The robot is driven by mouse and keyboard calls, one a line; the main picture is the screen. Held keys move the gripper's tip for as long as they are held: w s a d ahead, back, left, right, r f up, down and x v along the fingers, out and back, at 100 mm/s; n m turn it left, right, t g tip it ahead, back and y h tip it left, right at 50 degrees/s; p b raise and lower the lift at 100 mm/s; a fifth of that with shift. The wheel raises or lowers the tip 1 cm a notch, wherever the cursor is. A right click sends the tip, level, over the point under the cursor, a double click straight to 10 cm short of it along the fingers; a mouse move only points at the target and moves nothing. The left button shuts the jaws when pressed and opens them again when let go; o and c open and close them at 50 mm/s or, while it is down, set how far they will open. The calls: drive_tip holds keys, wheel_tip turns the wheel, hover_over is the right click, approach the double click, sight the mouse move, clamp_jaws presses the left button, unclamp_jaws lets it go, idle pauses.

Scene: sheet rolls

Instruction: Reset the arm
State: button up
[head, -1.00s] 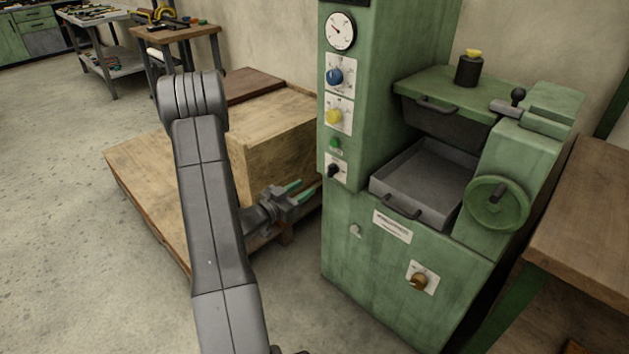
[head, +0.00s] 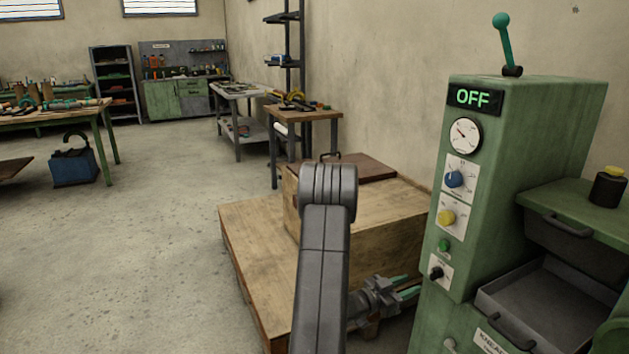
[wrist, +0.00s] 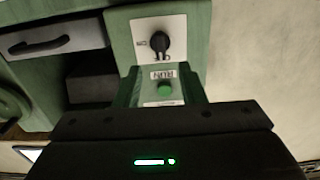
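My grey arm (head: 322,262) rises from the bottom of the head view and bends at a rounded joint. Its far end folds down behind the upper link, which partly hides it. My gripper (head: 404,287) shows low right of the arm, beside the green machine. Its two green-tipped fingers look apart with nothing between them. In the wrist view the dark gripper body fills the bottom, and the machine's green button (wrist: 165,91) and black knob (wrist: 160,41) lie ahead of it.
The green machine (head: 545,120) stands close at the right, its display reading OFF and its lever upright. A wooden crate (head: 395,225) on a wooden platform (head: 250,235) stands behind the arm. A work table (head: 310,113) is farther back. Open floor lies at the left.

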sight(431, 275)
drive_tip(key=x, duration=0.9)
drive_tip(key=shift+b, duration=0.3)
